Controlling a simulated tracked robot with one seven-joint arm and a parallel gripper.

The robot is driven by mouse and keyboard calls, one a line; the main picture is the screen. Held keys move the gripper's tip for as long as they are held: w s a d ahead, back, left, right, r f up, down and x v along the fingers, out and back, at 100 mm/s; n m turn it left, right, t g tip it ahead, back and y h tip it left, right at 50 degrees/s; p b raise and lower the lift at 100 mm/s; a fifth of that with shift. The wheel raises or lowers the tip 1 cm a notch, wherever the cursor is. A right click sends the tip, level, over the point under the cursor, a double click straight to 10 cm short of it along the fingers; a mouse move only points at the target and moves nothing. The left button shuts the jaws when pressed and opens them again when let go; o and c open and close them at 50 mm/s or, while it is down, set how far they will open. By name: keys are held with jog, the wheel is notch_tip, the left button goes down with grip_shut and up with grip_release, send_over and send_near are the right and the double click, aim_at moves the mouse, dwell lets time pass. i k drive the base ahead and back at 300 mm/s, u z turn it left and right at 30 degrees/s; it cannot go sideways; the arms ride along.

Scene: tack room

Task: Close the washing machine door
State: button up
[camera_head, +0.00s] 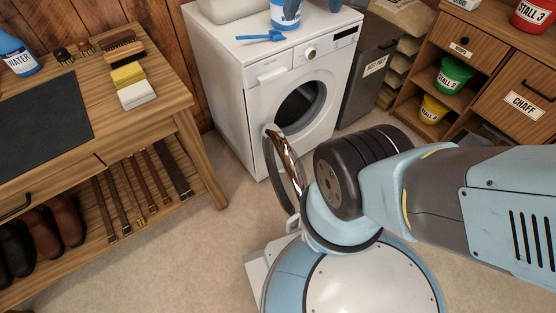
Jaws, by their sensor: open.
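The white washing machine (247,111) stands at the centre back against the wooden wall. Its round door (272,173) is open and swung out towards me, seen nearly edge-on, with a shiny brownish reflection on its curved face. The dark drum opening shows behind it. My gripper (292,223) shows only as a small pale part by the door's lower edge; my arm hides the rest. It is open, and I cannot tell whether it touches the door.
A wooden bench (185,112) with brushes and sponges stands left, with straps and boots below. A blue scoop (262,37) lies on the machine. A grey bin (366,85) and a wooden cabinet (471,47) stand right. Bare floor (196,250) lies between bench and machine.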

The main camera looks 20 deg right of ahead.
aim_at(272, 136)
jog(key=z, duration=0.65)
jog(key=k, duration=0.85)
jog(key=u, duration=0.05)
